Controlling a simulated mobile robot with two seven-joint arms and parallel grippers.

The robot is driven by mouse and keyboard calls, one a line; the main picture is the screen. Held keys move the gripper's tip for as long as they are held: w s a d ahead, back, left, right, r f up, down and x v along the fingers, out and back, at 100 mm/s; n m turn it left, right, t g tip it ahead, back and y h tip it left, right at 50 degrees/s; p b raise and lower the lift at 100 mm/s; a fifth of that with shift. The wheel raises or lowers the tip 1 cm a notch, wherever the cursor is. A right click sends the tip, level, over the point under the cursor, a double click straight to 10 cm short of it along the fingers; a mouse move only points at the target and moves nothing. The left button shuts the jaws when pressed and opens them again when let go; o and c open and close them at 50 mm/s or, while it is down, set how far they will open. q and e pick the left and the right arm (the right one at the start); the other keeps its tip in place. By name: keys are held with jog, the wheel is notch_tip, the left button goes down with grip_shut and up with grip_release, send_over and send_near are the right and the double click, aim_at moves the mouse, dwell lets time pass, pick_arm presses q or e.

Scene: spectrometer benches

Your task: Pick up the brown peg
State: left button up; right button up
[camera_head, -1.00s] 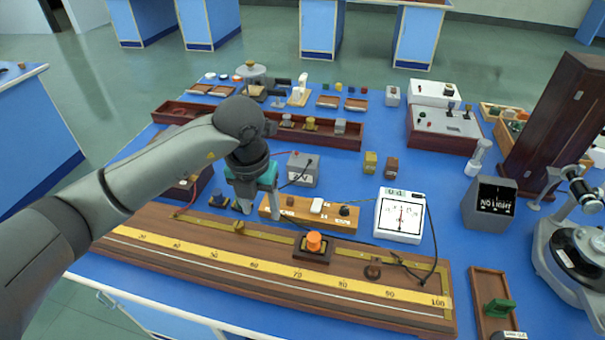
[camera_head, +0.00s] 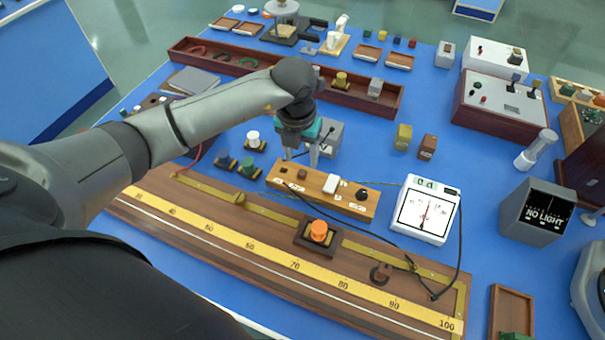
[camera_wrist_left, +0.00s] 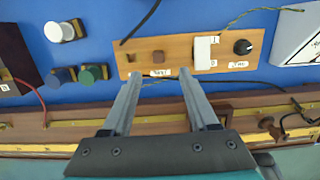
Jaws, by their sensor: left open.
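A small brown peg (camera_head: 302,174) stands on the light wooden panel (camera_head: 350,205) in the middle of the bench. It also shows in the left wrist view (camera_wrist_left: 158,56), above a small label and just beyond my fingertips. My left gripper (camera_head: 300,160) is open, pointing down near the panel's far edge, close to the peg. In the left wrist view its two fingers (camera_wrist_left: 160,76) are spread on either side of the peg's line, with nothing between them. My right gripper is not in view.
The panel also carries a white switch (camera_head: 332,185) and a black knob (camera_head: 362,195). A grey box (camera_head: 328,138) stands behind the gripper. A long scale board with an orange knob (camera_head: 319,230) lies in front. A white meter (camera_head: 425,210) and wires are on the right.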

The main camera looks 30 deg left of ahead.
aim_at(302, 172)
pick_arm(q)
jog(key=shift+w+a+f+b, duration=0.1)
jog(key=shift+w+f+b, duration=0.15)
jog(key=shift+f, duration=1.55)
jog(key=shift+w+a+f+b, duration=0.1)
jog(key=shift+w+f, duration=0.2)
jog(key=shift+f, duration=1.45)
grip_shut()
